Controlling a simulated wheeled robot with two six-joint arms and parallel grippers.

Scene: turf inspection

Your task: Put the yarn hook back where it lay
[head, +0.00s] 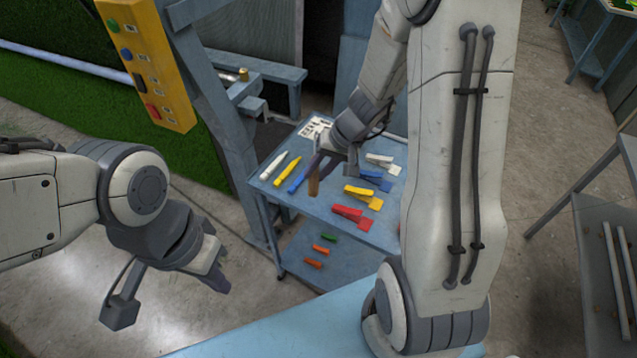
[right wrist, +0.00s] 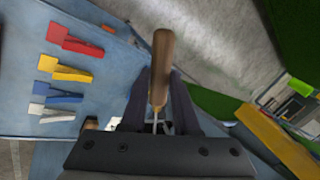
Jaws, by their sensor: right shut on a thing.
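The yarn hook has a brown wooden handle (head: 314,182) and a thin metal shank. My right gripper (head: 325,164) is shut on it above the blue cart top (head: 318,212). In the right wrist view the handle (right wrist: 162,62) sticks out past the fingers, with the thin shank between them. The hook's tip is hidden. I cannot tell from these views how high it is above the top. My left gripper (head: 222,268) hangs away from the cart at the left, with nothing seen in it; its finger gap is unclear.
White, yellow and blue markers (head: 287,171) lie left on the cart top. White, blue, yellow and red clips (head: 352,213) line its right side. A printed card (head: 314,128) lies at the back. A post with a yellow button box (head: 147,60) stands left of the cart.

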